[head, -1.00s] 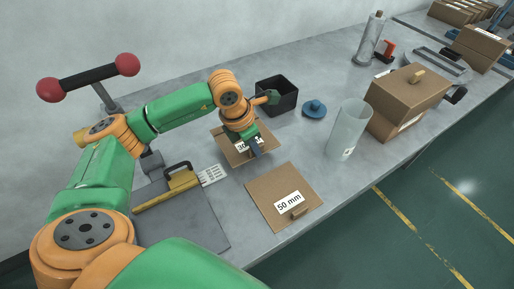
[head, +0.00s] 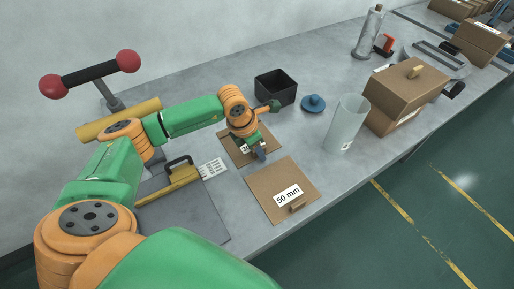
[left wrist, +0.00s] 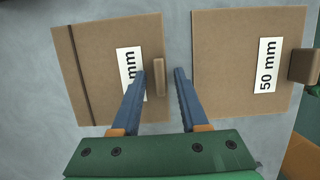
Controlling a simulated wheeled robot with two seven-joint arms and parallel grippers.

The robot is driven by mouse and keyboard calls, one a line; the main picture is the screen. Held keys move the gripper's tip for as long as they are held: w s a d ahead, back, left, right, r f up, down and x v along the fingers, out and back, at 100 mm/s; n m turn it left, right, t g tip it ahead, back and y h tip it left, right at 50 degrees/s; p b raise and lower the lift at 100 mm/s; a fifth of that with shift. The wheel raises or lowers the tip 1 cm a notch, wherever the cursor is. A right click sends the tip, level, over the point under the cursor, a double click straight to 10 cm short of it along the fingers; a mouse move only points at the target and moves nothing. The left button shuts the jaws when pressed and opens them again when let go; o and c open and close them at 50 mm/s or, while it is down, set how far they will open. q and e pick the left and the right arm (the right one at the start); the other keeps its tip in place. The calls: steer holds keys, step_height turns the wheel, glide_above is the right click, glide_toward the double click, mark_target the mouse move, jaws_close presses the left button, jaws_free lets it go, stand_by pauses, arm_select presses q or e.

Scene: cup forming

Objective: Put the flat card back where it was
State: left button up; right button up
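A flat brown card (head: 236,144) with a white label ending in "mm" and a small raised tab lies near the middle of the grey table. It also shows in the left wrist view (left wrist: 85,50). My left gripper (head: 260,153) is low over its front part and hides some of the label. In the left wrist view my left gripper (left wrist: 161,73) is open, with a blue finger on each side of the tab (left wrist: 159,76) and gaps beside it. A second flat card (head: 265,181), labelled "50 mm", lies beside the first, apart from it. My right gripper is out of view.
A black open bin (head: 276,86), a blue knobbed lid (head: 313,103) and a clear cylinder (head: 347,122) stand behind and to the right. A cardboard box (head: 405,95) is farther right.

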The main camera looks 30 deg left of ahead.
arm_select(q)
steer(key=shift+r, duration=0.1)
steer(key=shift+r, duration=0.25)
steer(key=b+v, duration=0.1)
steer(key=v, duration=1)
steer(key=shift+r, duration=0.3)
steer(key=shift+s, duration=0.1)
